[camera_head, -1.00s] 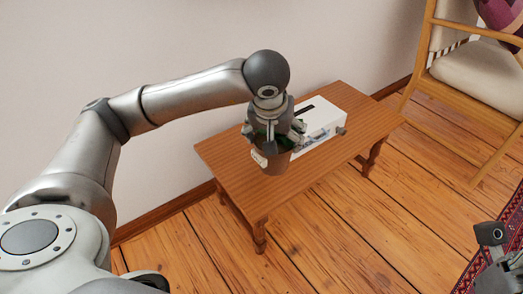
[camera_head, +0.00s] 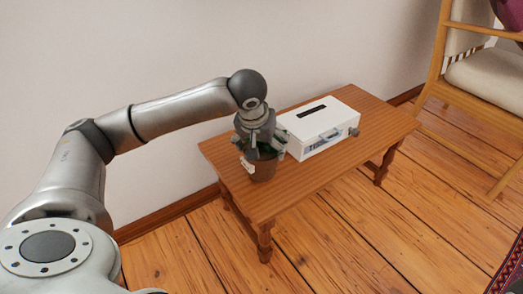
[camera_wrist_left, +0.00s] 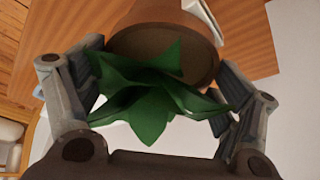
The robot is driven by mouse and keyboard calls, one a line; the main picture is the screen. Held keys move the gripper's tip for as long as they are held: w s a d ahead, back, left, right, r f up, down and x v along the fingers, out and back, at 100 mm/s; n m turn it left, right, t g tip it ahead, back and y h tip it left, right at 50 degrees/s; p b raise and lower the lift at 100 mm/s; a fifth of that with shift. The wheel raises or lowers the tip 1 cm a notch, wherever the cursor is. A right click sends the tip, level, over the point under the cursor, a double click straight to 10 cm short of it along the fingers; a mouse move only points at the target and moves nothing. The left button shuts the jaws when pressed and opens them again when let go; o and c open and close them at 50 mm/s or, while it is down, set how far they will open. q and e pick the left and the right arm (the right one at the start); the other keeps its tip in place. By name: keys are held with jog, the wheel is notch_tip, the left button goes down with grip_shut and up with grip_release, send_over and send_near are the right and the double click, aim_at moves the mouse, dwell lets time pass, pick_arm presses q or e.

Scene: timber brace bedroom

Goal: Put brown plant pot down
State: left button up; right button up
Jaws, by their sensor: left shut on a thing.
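The brown plant pot (camera_head: 264,170) is at the left end of the wooden table (camera_head: 300,180), upright or nearly so. I cannot tell whether its base touches the tabletop. My left gripper (camera_head: 259,150) comes down from above and is shut on the pot. My right gripper is not in view.
A white box (camera_head: 318,126) with a dark slot and a handle stands on the table just right of the pot. The table's front and right parts are clear. A wooden chair (camera_head: 480,80) stands at the right.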

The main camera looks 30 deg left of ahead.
pick_arm(q)
jog(key=shift+f, duration=0.1)
dwell(0.3)
jog(key=o, duration=1.5)
jog(key=shift+f, duration=0.1)
jog(key=shift+c, duration=0.2)
